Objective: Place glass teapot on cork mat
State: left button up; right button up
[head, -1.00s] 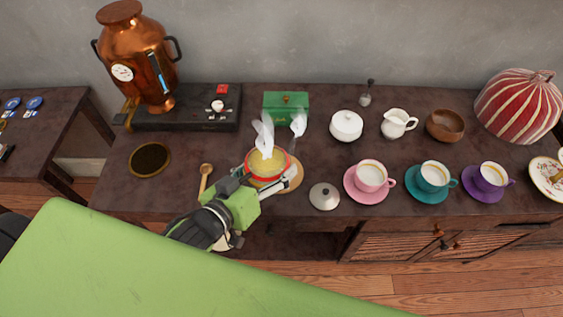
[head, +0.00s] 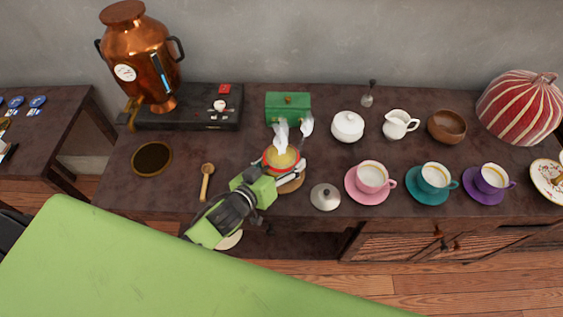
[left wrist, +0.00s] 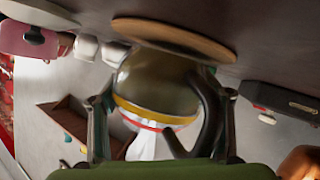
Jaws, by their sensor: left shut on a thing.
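The glass teapot (head: 282,160) holds yellowish tea, has a red-rimmed open top and gives off white steam. My left gripper (head: 280,172) is shut on its body from the front. The round cork mat (head: 291,187) lies on the dark table, partly hidden by the teapot and gripper. In the left wrist view, the teapot (left wrist: 152,82) appears upside down between the fingers (left wrist: 160,105), its dark curved handle beside one finger. Its base overlaps the cork mat (left wrist: 190,42) there. I cannot tell whether they touch. My right gripper is not in view.
A green box (head: 288,106) is behind the teapot. A wooden spoon (head: 206,182) lies to the left, with bare table around it.

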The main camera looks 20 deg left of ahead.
aim_at(272, 173)
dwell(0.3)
pick_arm(q)
jog(key=shift+f, duration=0.1)
jog(key=o, duration=1.9)
jog(key=shift+f, duration=0.1)
jog(key=shift+o, duration=0.2)
jog(key=shift+s+r, duration=0.1)
jog(key=shift+r, duration=0.1)
jog(key=v, duration=1)
jog(key=shift+s+b, duration=0.2)
jog(key=shift+b, duration=0.1)
jog(key=shift+v, duration=0.8)
jog(key=shift+w, duration=0.1)
